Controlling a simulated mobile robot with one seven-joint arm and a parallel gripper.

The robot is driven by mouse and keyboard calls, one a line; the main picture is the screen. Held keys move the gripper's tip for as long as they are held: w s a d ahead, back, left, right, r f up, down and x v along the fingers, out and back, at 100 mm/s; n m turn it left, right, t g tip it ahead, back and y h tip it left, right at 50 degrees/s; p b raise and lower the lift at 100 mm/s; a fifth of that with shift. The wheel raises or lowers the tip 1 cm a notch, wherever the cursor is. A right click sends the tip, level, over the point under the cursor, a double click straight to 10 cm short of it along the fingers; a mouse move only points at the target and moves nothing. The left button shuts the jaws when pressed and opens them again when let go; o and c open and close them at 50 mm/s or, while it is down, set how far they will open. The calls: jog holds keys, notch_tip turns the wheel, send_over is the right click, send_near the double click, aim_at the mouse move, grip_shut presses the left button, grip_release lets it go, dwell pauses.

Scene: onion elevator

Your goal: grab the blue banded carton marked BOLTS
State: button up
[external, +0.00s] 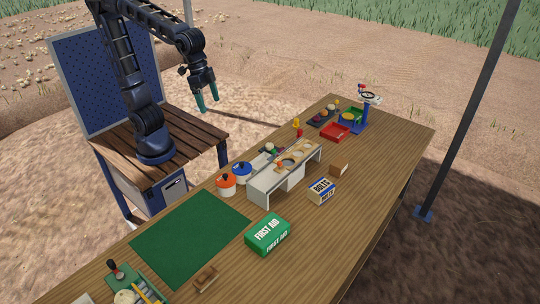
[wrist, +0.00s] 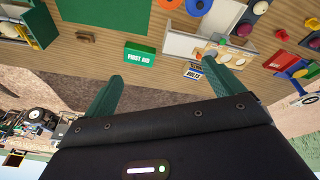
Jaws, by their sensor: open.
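The blue banded carton marked BOLTS (external: 321,190) lies on the wooden table, in front of the white stand and to the right of the green first aid box. My gripper (external: 207,102) hangs in the air beyond the far edge of the table, well apart from the carton. Its two green fingers are spread, with nothing between them; they also show in the wrist view (wrist: 160,97).
A green mat (external: 190,238) lies to the left, a red tray (external: 335,132) farther back. The table's right front is bare.

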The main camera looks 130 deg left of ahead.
jog(key=w+a+f+n+g, duration=0.1)
jog(key=w+a+n, duration=0.15)
jog(key=w, duration=0.35)
jog(key=w+a+f+n, duration=0.1)
jog(key=w+a+f, duration=0.15)
jog(key=w, duration=0.35)
jog(key=n+g, duration=0.2)
jog(key=n, duration=0.6)
send_over(322, 186)
notch_tip(322, 186, down, 26)
jog(key=f, duration=0.5)
jog(key=shift+s+d+f, duration=0.2)
jog(key=shift+d+f, duration=0.05)
jog(key=shift+f, duration=0.15)
jog(key=shift+w+a+f, duration=0.1)
jog(key=shift+a+f, duration=0.05)
jog(key=shift+f, duration=1.15)
jog(key=shift+a+f, duration=0.15)
jog(key=shift+f, duration=1.15)
jog(key=c, duration=1.3)
jog(key=shift+r, duration=0.1)
